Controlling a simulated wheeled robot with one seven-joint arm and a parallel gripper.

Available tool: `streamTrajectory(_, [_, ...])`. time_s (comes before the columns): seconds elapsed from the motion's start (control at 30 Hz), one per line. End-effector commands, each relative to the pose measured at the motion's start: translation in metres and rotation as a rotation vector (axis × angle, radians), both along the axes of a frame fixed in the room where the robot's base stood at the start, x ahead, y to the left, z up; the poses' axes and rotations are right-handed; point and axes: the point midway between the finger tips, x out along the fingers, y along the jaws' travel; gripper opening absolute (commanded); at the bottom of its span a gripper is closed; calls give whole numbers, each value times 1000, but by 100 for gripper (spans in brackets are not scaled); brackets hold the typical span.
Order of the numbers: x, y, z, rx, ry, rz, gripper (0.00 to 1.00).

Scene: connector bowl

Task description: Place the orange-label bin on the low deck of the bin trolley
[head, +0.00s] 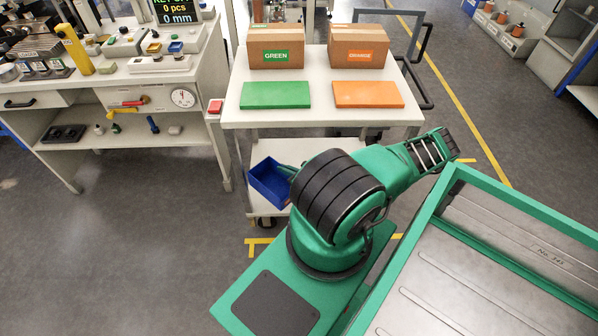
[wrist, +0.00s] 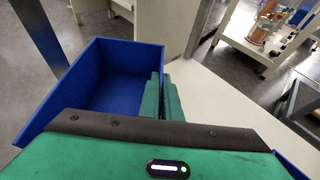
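The blue bin (head: 268,182) is at the left side of the low deck (head: 262,149) of the white bin trolley. I cannot tell whether it rests on the deck or hangs just above it. In the wrist view the open, empty inside of the bin (wrist: 105,82) shows, and my gripper (wrist: 162,92) has its two green fingers close together at the bin's right wall, shut on it. In the head view my arm hides the fingers and part of the bin. No label on the bin can be read.
The trolley's top deck (head: 317,112) carries cardboard boxes marked GREEN (head: 276,46) and ORANGE (head: 358,46), with a green panel (head: 275,95) and an orange panel (head: 368,94) in front. A workbench (head: 150,80) stands to the left. Bare floor lies front left.

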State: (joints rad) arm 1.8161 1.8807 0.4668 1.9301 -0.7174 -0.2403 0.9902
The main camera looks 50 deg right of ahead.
Motion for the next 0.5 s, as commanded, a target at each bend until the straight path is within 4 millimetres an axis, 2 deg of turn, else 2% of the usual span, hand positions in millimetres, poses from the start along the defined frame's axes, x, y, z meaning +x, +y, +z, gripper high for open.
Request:
streamTrajectory(0.3, [22, -61, -38, -3, 0, -3, 0])
streamTrajectory(0.5, [32, -88, -55, -2, -1, -2, 0])
